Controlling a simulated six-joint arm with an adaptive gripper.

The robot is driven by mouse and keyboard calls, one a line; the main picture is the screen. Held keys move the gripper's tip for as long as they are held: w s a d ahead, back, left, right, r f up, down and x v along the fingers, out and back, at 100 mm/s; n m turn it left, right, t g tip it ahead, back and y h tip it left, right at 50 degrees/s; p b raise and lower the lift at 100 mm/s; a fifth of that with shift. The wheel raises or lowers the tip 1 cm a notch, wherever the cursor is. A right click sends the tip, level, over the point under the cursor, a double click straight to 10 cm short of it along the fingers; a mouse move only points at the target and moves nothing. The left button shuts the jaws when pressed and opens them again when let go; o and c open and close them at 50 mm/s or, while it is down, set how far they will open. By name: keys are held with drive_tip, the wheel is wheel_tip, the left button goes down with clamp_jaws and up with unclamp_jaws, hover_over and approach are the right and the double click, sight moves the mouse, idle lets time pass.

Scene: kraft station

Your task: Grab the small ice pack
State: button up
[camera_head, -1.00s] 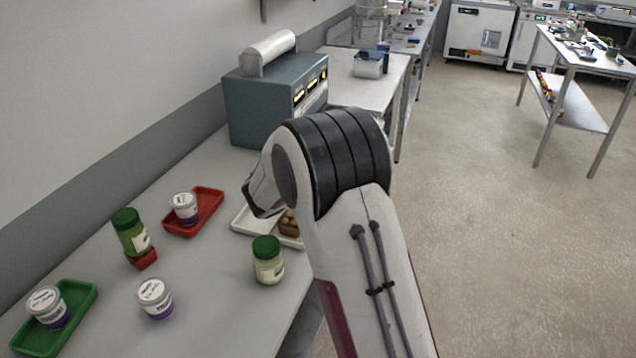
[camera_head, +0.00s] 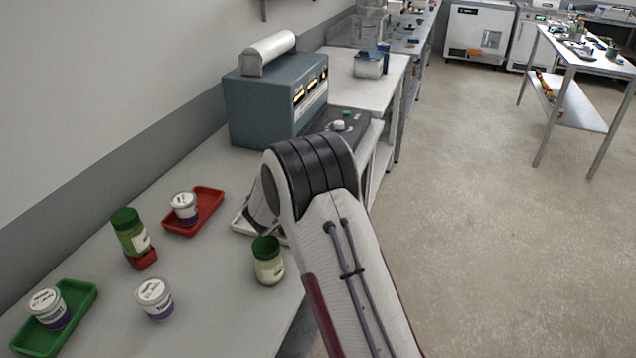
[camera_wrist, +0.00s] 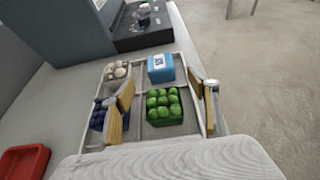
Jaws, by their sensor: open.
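In the wrist view, a small blue block with a white label (camera_wrist: 160,67), which looks like the ice pack, sits in the far right compartment of a white divided tray (camera_wrist: 88,80). My gripper (camera_wrist: 161,88) is open and empty above the tray. Its two tan-padded fingers stand apart, one at the left and one at the right. The blue block lies farther off than the fingertips, between them in the picture. In the head view my arm hides the gripper and most of the tray (camera_head: 240,222).
Other compartments hold green round items (camera_wrist: 163,108), dark blue items (camera_wrist: 97,116) and pale round items (camera_wrist: 117,71). A jar (camera_head: 268,262) stands near the tray. A red tray (camera_head: 205,222) is to its left. A grey machine (camera_head: 265,105) stands behind.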

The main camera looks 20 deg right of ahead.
drive_tip(key=shift+x, duration=1)
drive_tip(key=shift+x, duration=2.6)
drive_tip(key=shift+r, duration=0.1)
drive_tip(key=c, duration=1.3)
